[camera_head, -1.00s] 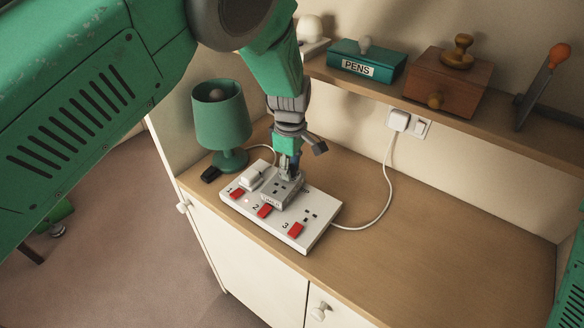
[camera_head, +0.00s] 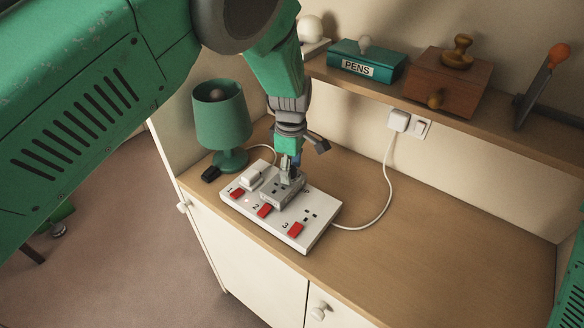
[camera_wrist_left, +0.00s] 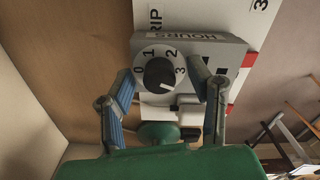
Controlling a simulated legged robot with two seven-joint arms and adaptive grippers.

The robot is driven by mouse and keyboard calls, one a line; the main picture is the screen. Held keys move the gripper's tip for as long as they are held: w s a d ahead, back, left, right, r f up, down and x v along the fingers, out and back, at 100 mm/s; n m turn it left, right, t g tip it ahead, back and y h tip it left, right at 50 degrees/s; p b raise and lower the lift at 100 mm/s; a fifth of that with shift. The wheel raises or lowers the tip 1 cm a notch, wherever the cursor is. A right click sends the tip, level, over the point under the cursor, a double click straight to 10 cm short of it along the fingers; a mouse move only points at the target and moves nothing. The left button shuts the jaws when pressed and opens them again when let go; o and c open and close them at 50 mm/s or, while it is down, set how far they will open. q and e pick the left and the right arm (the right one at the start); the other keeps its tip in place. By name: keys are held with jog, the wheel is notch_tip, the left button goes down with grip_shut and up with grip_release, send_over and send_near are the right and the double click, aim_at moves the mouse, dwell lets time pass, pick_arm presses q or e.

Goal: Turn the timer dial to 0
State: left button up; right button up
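The grey timer (camera_head: 277,195) is plugged into the white power strip (camera_head: 318,222) on the desk top. In the left wrist view its face shows a black dial (camera_wrist_left: 159,74) inside a white ring marked 0 to 3, beside the word HOURS. Which number the dial's pointer is at is not clear. My left gripper (camera_head: 291,176) is right over the timer. In the wrist view its two fingers (camera_wrist_left: 161,84) are spread, one on each side of the dial, with a gap to it. My right gripper is not in view.
The strip has red switches and a white plug (camera_head: 252,177). A green lamp (camera_head: 221,120) stands close on the left. A shelf above holds a PENS box (camera_head: 366,62) and a wooden drawer box (camera_head: 447,82). A white cable (camera_head: 386,180) runs to the wall; the desk's right side is clear.

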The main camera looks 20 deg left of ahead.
aim_at(292, 169)
pick_arm(q)
notch_tip(292, 169, up, 7)
jog(key=shift+r, duration=0.15)
jog(key=shift+w, duration=0.1)
dwell(0.3)
jog(key=m, duration=0.3)
jog(key=r+m+b, duration=0.1)
jog(key=m, duration=0.2)
jog(key=shift+d+r+m, duration=0.1)
jog(key=shift+r+m, duration=0.05)
jog(key=shift+m, duration=0.25)
jog(key=m, duration=0.2)
jog(key=shift+r+m, duration=0.3)
jog(key=shift+m, duration=0.1)
notch_tip(292, 169, up, 4)
jog(key=m+b, duration=0.3)
jog(key=m, duration=1.4)
notch_tip(292, 169, down, 14)
jog(key=shift+r+p, duration=0.25)
jog(key=shift+p, duration=0.75)
